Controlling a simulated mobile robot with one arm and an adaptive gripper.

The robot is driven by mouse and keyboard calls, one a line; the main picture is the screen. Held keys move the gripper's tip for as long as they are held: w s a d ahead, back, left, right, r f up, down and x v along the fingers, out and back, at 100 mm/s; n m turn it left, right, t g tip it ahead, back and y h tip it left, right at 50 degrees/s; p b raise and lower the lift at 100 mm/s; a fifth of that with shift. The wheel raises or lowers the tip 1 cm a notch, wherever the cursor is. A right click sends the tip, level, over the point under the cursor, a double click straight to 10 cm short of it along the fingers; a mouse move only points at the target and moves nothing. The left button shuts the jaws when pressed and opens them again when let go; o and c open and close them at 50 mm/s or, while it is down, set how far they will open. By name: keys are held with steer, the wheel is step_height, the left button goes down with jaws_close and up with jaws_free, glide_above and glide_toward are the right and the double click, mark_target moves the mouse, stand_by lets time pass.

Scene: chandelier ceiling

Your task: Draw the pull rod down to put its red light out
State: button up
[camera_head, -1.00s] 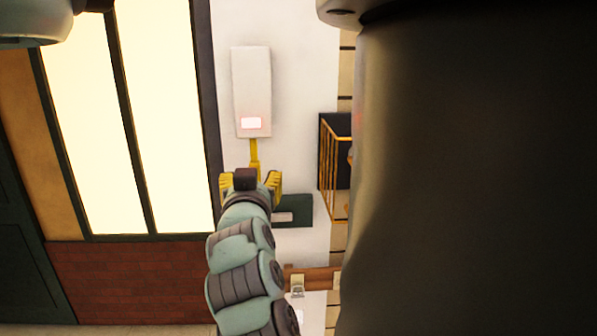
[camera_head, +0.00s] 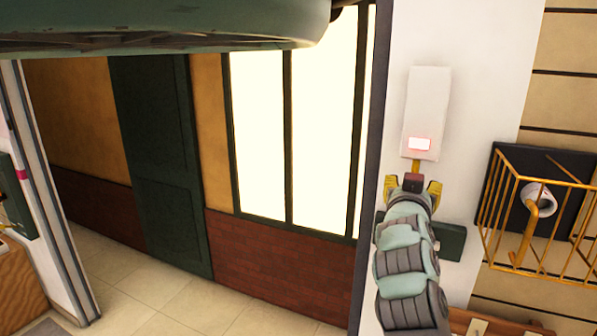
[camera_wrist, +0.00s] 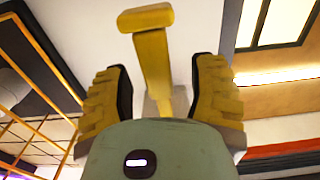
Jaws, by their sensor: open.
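The white wall box (camera_head: 427,105) carries a lit red-edged light (camera_head: 419,144) near its lower end. The yellow pull rod (camera_head: 416,165) hangs from the bottom of the box; its lower part is hidden behind my gripper in the head view. In the wrist view the rod (camera_wrist: 154,65) with its crosswise end bar (camera_wrist: 146,18) stands between my fingers. My gripper (camera_head: 414,188) is just below the box. In the wrist view my gripper (camera_wrist: 162,70) is open, with gaps between the rod and both yellow fingers.
A yellow wire cage (camera_head: 535,215) with a white and yellow fixture sits on the wall to the right. A dark green box (camera_head: 450,242) is behind my arm. A bright window (camera_head: 322,120) and a green door (camera_head: 160,160) are to the left.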

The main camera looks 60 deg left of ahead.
steer(key=shift+c, duration=0.2)
jaws_close()
stand_by(0.3)
steer(key=shift+f+b, duration=1)
steer(key=shift+b, duration=0.2)
steer(key=shift+r, duration=0.9)
steer(key=o, duration=0.7)
jaws_free()
